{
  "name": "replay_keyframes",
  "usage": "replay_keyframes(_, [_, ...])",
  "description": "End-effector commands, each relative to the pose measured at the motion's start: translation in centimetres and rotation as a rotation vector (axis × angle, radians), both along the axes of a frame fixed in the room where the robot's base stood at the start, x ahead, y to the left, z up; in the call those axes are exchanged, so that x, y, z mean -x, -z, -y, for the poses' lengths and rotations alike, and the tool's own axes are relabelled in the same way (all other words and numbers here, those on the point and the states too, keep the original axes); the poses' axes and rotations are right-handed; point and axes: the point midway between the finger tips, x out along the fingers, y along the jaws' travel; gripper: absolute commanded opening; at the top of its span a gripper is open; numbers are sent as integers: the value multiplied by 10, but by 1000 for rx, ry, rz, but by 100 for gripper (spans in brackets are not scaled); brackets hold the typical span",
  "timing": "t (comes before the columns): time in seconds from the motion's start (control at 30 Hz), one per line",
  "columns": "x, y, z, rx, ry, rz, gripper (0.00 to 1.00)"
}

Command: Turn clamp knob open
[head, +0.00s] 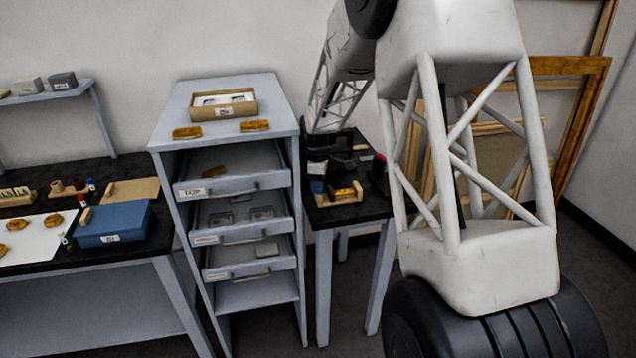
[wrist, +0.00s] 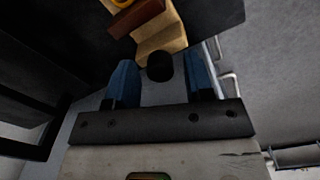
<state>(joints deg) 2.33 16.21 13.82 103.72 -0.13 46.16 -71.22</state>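The wooden clamp (head: 340,198) sits on the small black table, with a gilt piece (head: 345,191) at it. In the wrist view the clamp's pale wooden body (wrist: 161,40) is at the top, with a red-brown block (wrist: 136,18) and part of the gilt piece (wrist: 122,3) beyond. The round dark knob (wrist: 160,67) faces my gripper (wrist: 160,78). My gripper's two blue fingers are apart, one on each side of the knob, with a visible gap on both sides. In the head view my gripper (head: 318,180) is beside the clamp, partly hidden by dark parts.
The grey drawer cabinet (head: 168,140) stands close on the left, its drawers pulled out and a box (head: 222,104) on top. A workbench (head: 90,258) with a blue box (head: 112,224) is farther left. Wooden frames (head: 568,66) lean at the right wall.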

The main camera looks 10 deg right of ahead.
Motion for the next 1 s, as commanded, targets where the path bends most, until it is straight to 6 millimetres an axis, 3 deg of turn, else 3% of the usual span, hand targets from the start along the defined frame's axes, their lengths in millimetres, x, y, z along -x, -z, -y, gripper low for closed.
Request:
replay_keyframes(0.03, [0, 0, 0, 0, 0, 0, 40])
replay_keyframes(0.3, [0, 0, 0, 0, 0, 0, 3])
replay_keyframes(0.67, [0, -1, 0, -1, -46, 0, 3])
replay_keyframes(1.0, [0, -1, 0, -1, -243, 0, 3])
